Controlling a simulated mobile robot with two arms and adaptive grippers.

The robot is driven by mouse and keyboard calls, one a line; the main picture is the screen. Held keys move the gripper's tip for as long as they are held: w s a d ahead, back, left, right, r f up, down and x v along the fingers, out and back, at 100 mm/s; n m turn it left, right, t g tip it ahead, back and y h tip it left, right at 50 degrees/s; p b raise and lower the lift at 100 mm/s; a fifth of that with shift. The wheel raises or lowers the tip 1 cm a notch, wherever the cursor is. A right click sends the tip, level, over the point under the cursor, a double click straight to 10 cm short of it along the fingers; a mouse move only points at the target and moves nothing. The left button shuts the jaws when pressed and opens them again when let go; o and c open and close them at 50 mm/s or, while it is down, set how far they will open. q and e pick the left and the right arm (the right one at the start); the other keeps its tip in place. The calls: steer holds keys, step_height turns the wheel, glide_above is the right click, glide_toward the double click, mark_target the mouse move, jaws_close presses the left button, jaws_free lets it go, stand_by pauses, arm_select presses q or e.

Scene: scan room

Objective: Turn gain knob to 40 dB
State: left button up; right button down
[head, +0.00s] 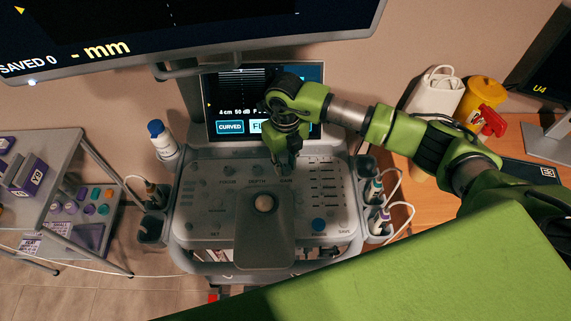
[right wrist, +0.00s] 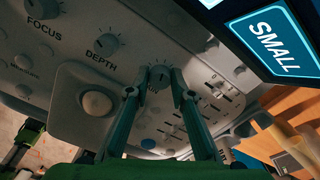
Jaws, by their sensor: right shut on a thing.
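The gain knob (right wrist: 159,76) is a grey dial on the console's sloping panel, right of the depth knob (right wrist: 106,42) in the right wrist view. My right gripper (right wrist: 158,86) is shut on it, one finger on each side. My left gripper is not in view.
The panel (head: 210,190) also carries a focus knob (right wrist: 40,8), a trackball (head: 264,203) and sliders (head: 325,185). Probes (head: 375,190) hang in side holders. A bottle (head: 161,138) stands at the left, a shelf cart further left, a wooden desk (head: 420,215) at the right.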

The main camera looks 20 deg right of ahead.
mark_target(285, 167)
steer(key=n+b, duration=0.2)
steer(key=b, duration=0.1)
steer(key=shift+f+n, duration=0.15)
steer(key=shift+n, duration=0.15)
steer(key=shift+n+b, duration=1)
steer(key=shift+b, duration=0.15)
steer(key=shift+r+n, duration=0.2)
steer(key=shift+n, duration=0.1)
steer(key=c, duration=1.8)
jaws_free()
step_height(285, 167, up, 12)
steer(key=shift+r, duration=0.1)
